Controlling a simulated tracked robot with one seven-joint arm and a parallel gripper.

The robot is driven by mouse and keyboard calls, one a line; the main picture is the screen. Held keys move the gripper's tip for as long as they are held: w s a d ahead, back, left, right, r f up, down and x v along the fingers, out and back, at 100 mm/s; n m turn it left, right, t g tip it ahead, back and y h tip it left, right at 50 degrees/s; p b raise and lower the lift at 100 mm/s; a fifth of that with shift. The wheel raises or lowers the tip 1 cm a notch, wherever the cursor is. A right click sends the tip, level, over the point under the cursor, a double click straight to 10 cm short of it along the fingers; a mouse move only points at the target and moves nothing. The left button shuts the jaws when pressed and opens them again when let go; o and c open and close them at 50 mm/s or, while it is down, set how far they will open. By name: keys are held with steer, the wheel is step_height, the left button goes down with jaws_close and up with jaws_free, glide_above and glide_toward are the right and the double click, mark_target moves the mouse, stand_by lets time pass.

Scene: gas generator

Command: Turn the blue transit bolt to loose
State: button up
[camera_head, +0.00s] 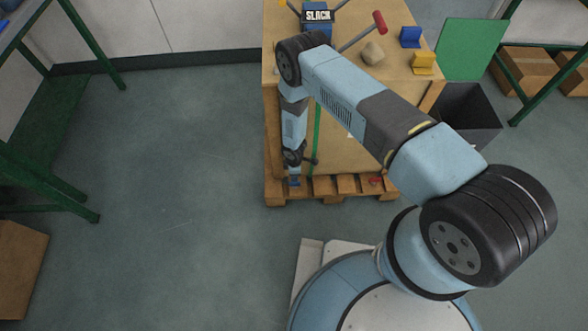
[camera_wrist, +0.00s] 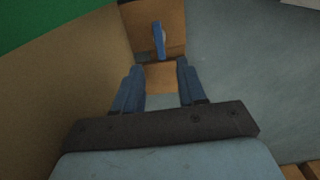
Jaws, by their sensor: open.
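The blue transit bolt (camera_wrist: 158,38) shows in the wrist view as a narrow blue handle against a brown wooden face, just beyond my fingertips. My gripper (camera_wrist: 158,70) is open, with its two blue fingers apart and nothing between them. The bolt lies ahead of the gap, roughly in line with it, and looks apart from both fingers. In the head view my gripper (camera_head: 294,178) hangs low at the front left of the pallet (camera_head: 325,187). A small blue patch there may be fingers or bolt; I cannot tell which.
A wooden crate (camera_head: 345,150) with a green stripe stands on the pallet. A red part (camera_head: 375,181) sits at the pallet's front. On top are a blue device marked SLACK (camera_head: 317,15), a red-ended lever (camera_head: 379,21) and a stone (camera_head: 373,53).

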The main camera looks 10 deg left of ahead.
steer(key=shift+r, duration=1.9)
steer(key=shift+s, duration=0.1)
